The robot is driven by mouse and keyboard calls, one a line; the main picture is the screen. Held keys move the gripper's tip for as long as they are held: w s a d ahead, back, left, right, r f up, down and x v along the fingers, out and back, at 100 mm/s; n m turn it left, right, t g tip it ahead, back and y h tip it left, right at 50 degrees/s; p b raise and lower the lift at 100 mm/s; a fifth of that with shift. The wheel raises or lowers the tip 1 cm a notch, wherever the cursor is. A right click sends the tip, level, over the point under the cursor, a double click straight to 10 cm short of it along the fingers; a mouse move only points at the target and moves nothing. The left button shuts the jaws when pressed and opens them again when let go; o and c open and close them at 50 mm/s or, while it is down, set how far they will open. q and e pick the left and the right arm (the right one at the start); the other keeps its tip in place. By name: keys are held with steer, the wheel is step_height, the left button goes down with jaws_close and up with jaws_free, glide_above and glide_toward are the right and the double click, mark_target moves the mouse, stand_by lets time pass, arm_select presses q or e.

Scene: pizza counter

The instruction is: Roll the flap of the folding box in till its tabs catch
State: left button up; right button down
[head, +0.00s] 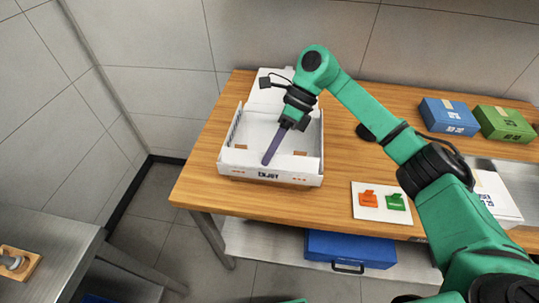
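The white folding box (235,158) stands open on the wooden table, with red marks and dark lettering on its front wall. Its side walls stand up, and a white panel (268,78) rises at its back, partly hidden by my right arm. My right gripper (267,161) reaches down into the box, its purple fingers slanting toward the inside of the front wall. The fingers line up as one bar, so their opening is hidden. I cannot tell whether the tip touches the box or whether any tab has caught. My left gripper is out of view.
A white card (368,212) with an orange and a green piece lies right of the box. Blue (449,117) and green (504,124) boxes stand at the back right. A blue drawer or crate (350,249) sits below. The table left of the box is clear.

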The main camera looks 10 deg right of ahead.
steer(key=shift+w+f+g, duration=0.1)
steer(key=shift+g, duration=0.3)
steer(key=c, duration=1)
jaws_free()
steer(key=shift+c, duration=0.2)
steer(key=shift+d, duration=0.1)
steer(key=shift+w+d+r+b, duration=0.15)
steer(key=shift+w+r+b, duration=0.05)
steer(key=shift+r+b, duration=0.1)
steer(key=p+v, duration=0.4)
steer(key=v, duration=1)
